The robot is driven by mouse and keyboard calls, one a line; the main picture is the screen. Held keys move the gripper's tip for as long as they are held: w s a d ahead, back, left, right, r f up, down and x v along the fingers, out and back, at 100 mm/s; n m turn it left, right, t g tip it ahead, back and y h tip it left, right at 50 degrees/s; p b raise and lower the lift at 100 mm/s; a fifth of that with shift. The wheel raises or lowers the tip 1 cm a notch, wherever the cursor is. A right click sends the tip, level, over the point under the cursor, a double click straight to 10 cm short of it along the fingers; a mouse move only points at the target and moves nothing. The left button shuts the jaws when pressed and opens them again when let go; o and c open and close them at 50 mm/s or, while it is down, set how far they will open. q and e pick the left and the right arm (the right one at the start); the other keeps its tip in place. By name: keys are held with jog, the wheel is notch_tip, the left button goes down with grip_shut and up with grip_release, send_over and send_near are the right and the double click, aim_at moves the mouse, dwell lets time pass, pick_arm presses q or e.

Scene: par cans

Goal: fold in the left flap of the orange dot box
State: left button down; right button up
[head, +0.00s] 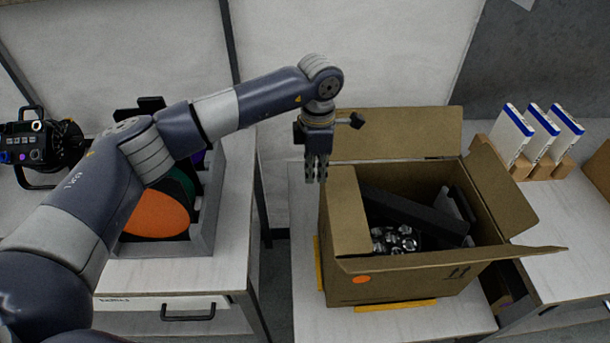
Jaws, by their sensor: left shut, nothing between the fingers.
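The orange dot box (410,287) is an open brown cardboard carton with an orange dot on its front wall. Its left flap (348,212) is angled inward over the left side of the opening; how far down it lies is hard to tell. The back flap (390,134) stands up, the right flap (502,192) leans outward, and the front flap (450,259) sticks out toward me. My left gripper (316,178) is shut and empty, pointing down at the box's back left corner, by the left flap's far end. Whether it touches the flap is unclear. My right gripper is not in view.
Inside the box lie a black item (412,212) and a clear-studded lamp face (396,240). A grey crate (203,240) with coloured discs stands left. White-and-blue cartons (512,133) stand on the right table. A floor gap separates the left cabinet and box table.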

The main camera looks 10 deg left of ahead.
pick_arm(q)
notch_tip(320, 180, up, 11)
jog(key=a+p, duration=0.1)
jog(key=p, duration=0.3)
jog(key=shift+s+a+f+p, duration=0.15)
jog(key=shift+a+p, duration=0.1)
jog(key=shift+p, duration=0.15)
dwell(0.4)
